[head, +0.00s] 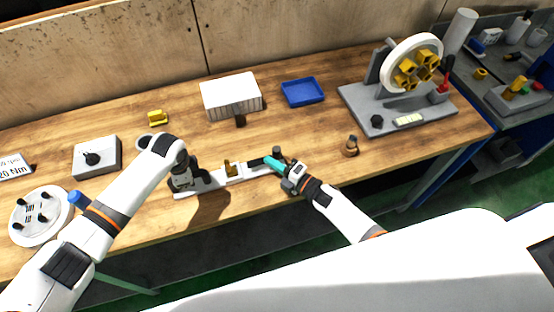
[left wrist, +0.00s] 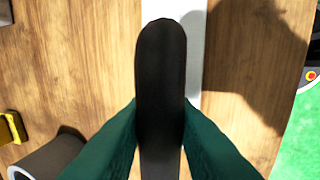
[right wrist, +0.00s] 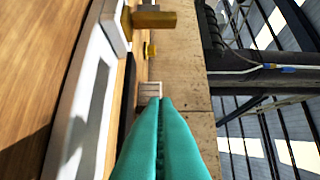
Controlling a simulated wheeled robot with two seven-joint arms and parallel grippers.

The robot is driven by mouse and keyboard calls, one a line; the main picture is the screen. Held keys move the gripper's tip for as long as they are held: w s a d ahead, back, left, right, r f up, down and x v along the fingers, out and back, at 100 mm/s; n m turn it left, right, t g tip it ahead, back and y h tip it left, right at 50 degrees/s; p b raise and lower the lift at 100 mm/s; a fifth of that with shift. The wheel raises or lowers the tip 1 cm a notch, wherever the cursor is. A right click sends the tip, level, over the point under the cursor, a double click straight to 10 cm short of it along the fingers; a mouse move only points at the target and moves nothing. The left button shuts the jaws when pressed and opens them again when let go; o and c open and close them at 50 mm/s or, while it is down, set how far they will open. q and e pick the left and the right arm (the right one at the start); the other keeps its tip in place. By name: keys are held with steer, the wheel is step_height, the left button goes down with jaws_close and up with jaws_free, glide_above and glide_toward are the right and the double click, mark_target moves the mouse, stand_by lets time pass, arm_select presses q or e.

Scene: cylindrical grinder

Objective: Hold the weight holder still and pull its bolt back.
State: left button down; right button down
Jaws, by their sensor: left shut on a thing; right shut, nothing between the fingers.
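The weight holder (head: 208,184) is a long white fixture near the table's front edge, with a brass-coloured block (head: 231,168) on it. My left gripper (left wrist: 160,125) is shut on a black rounded handle (left wrist: 160,70), over the white strip in the left wrist view; in the head view my left arm hides this grip. My right gripper (head: 270,161) has its teal fingers together, empty, at the holder's right end beside a dark part (head: 255,162) that may be the bolt. The right wrist view shows the fingertips (right wrist: 160,101) beside the white frame; contact cannot be told.
A white ribbed box (head: 230,93) and a blue tray (head: 302,92) stand behind the holder. A grey machine with a white ring (head: 412,62) is at the right. A small brown item (head: 350,147) stands right of my right gripper. A round white plate (head: 40,217) lies far left.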

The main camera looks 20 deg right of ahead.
steer(key=shift+s+a, duration=0.2)
steer(key=shift+a, duration=0.4)
steer(key=shift+s+a, duration=0.15)
steer(key=shift+a, duration=0.4)
arm_select(q)
steer(key=shift+a, duration=0.1)
arm_select(e)
steer(key=v, duration=1)
steer(key=shift+d, duration=0.1)
arm_select(q)
steer(key=c, duration=1.1)
jaws_free()
steer(key=shift+c, duration=0.2)
steer(key=shift+r, duration=0.1)
step_height(320, 180, up, 12)
steer(key=s, duration=0.2)
steer(key=shift+s+f, duration=0.15)
steer(key=shift+f, duration=0.05)
